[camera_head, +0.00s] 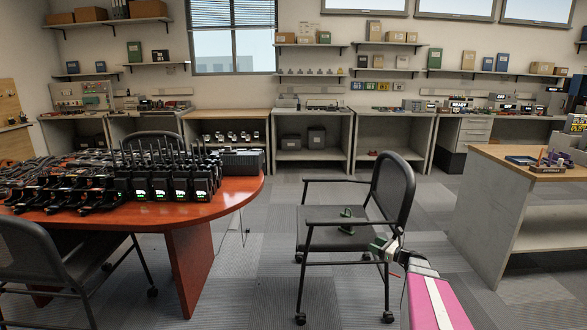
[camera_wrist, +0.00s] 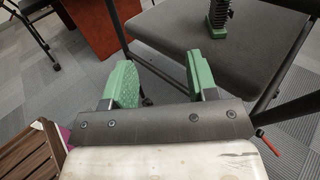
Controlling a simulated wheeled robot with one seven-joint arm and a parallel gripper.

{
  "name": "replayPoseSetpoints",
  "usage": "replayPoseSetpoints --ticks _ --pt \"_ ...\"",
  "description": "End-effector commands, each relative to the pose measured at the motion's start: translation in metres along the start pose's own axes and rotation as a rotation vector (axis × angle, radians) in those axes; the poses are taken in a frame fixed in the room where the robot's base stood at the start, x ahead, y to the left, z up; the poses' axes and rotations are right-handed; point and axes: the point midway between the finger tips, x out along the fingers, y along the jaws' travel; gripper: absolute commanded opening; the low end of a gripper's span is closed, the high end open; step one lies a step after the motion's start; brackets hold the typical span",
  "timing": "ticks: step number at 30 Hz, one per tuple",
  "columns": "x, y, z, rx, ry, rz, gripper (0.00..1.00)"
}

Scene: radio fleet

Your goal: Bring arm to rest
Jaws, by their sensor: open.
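My gripper (camera_head: 378,246) is at the lower right of the head view, beside a black office chair (camera_head: 325,228). Its two green fingers are spread apart with nothing between them in the wrist view (camera_wrist: 162,80). My pink and white arm runs down to the bottom edge of the head view. The chair's dark seat (camera_wrist: 235,60) lies just beyond the fingers in the wrist view. A small green item (camera_head: 346,213) is on the seat; in the wrist view it shows a green base and a black ribbed part (camera_wrist: 218,14), apart from the fingers.
A red-brown table (camera_head: 235,192) at left holds several radios (camera_head: 175,187). A grey workbench (camera_head: 490,215) stands close at right. Another chair (camera_head: 50,255) is at lower left. A slatted wooden thing (camera_wrist: 25,155) shows in the wrist view. Carpet beyond the chair is open.

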Motion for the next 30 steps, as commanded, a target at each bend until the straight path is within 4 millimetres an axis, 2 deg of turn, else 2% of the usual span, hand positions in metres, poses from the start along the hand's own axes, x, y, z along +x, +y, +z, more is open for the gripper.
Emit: replayPoseSetpoints --ticks 8,14,17,22,27,30 --pt "0.016 0.038 -0.002 -0.142 0.105 0.1 0.53" --pt "0.028 0.079 -0.006 -0.311 0.215 0.223 0.53" --pt "0.033 0.106 -0.008 -0.426 0.281 0.312 0.53" --pt "0.034 0.167 -0.014 -0.715 0.423 0.552 0.53" --pt "0.02 0.223 -0.018 -1.053 0.552 0.864 0.53" --pt "0.006 0.248 -0.018 -1.247 0.607 1.063 0.53"
